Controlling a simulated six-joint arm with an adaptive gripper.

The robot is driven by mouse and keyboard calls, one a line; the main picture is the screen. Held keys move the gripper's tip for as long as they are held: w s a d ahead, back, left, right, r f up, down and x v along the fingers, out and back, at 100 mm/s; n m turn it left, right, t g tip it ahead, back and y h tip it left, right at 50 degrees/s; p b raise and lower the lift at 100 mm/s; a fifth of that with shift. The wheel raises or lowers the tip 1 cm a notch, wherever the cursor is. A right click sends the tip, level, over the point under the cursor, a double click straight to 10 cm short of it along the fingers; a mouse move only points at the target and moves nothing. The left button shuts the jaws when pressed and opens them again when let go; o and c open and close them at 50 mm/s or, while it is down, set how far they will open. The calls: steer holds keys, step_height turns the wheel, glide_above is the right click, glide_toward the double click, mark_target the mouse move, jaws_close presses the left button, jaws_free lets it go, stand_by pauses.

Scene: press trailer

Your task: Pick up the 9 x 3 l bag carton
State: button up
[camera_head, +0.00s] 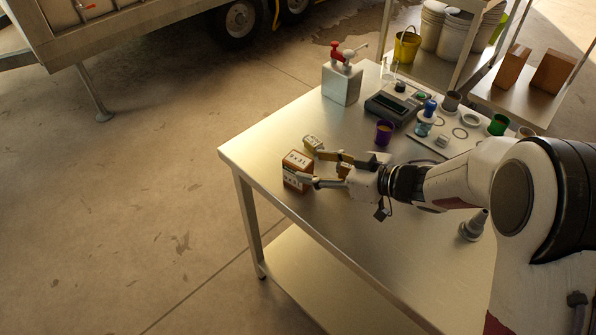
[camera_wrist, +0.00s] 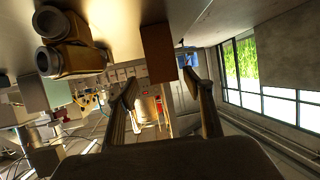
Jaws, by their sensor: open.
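The bag carton (camera_head: 297,171) is a brown box with a pale label, standing near the left edge of the metal table (camera_head: 240,150). In the wrist view its plain brown side (camera_wrist: 158,52) shows ahead, between the lines of the two fingers. I cannot tell whether either finger touches the carton.
The near tabletop is mostly clear.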

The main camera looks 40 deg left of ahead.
mark_target(307, 164)
steer(key=shift+a, duration=0.1)
steer(key=shift+s+a+f, duration=0.1)
steer(key=shift+s+a, duration=0.2)
steer(key=shift+a, duration=0.35)
steer(key=shift+x, duration=1.8)
steer(key=shift+s, duration=0.15)
steer(key=c, duration=1.3)
